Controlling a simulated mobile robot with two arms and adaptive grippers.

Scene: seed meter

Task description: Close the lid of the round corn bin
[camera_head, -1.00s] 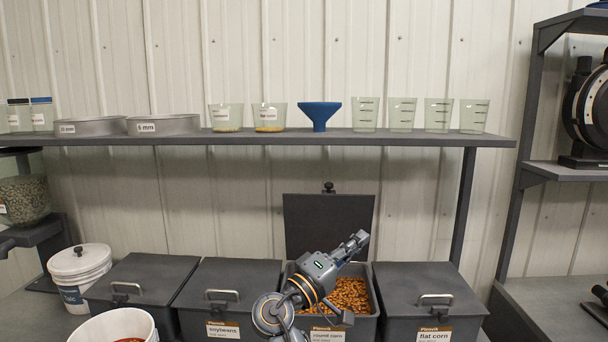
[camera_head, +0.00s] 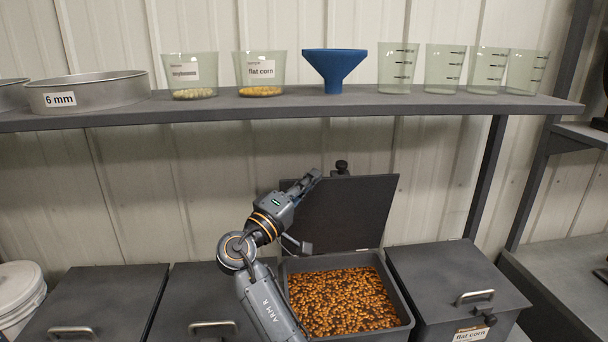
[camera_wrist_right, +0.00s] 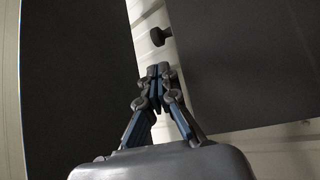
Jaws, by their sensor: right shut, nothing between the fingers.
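The round corn bin (camera_head: 402,308) is open and full of orange-brown kernels (camera_head: 340,300). Its dark lid (camera_head: 350,215) stands upright at the back of the bin, tilted slightly, with a black knob (camera_head: 341,167) showing over its top edge. My right gripper (camera_head: 314,176) is shut and empty at the lid's upper left edge; I cannot tell if it touches. In the right wrist view the shut fingers (camera_wrist_right: 158,72) point toward a gap by a dark panel, with the knob (camera_wrist_right: 158,37) just beyond their tips. My left gripper is out of view.
A shelf (camera_head: 350,107) above the bins holds cups, a blue funnel (camera_head: 333,68) and a sieve (camera_head: 88,92). The closed flat corn bin (camera_head: 450,275) stands at the right. Closed bins (camera_head: 105,300) and a white bucket (camera_head: 20,292) are at the left.

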